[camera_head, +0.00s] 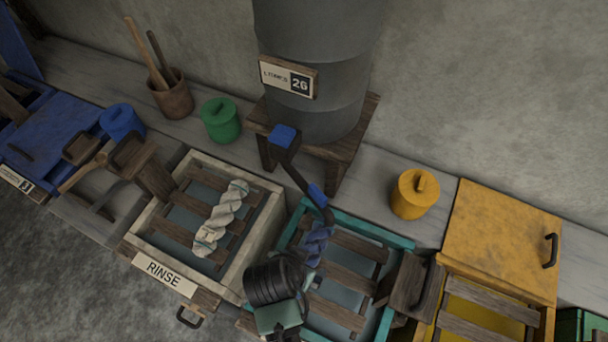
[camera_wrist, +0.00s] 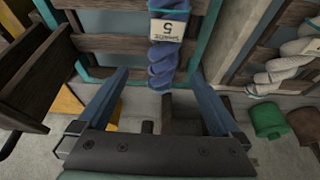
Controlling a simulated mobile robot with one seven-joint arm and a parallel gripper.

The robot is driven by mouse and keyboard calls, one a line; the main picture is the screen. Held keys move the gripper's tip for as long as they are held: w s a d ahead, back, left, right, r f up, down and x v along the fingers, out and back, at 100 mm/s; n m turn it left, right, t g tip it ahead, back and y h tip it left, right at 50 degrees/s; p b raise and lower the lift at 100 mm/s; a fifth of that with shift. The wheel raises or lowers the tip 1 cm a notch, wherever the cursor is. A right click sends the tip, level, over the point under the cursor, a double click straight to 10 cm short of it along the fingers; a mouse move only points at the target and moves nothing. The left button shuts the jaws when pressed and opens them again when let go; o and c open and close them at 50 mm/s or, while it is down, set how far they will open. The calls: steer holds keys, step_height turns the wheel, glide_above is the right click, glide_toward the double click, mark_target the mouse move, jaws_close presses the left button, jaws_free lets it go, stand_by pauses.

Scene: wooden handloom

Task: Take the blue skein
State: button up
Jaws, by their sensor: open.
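The blue skein (camera_head: 317,243) is a twisted bundle lying across the wooden slats of the teal-framed vat (camera_head: 398,240). My wrist and gripper cover part of it in the head view. In the wrist view the blue skein (camera_wrist: 162,64) shows at the top middle, with a pale tag marked 5 on it. My gripper (camera_wrist: 160,78) is open and empty, its two blue-grey fingers spread wide. The skein's near end appears between the fingertips, with a gap on each side. I cannot tell how far below the fingers it lies.
The RINSE vat (camera_head: 166,275) with a white skein (camera_head: 221,218) is left of the teal vat. A grey drum (camera_head: 318,60) stands behind on a wooden stool, its dark pipe (camera_head: 296,172) reaching over the teal vat. A yellow vat (camera_head: 500,240) is at right.

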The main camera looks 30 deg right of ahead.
steer(key=shift+w+x, duration=0.15)
steer(key=shift+x, duration=2.15)
steer(key=shift+w+x, duration=0.2)
steer(key=shift+x, duration=2.05)
steer(key=c, duration=1.5)
steer(key=shift+r, duration=0.15)
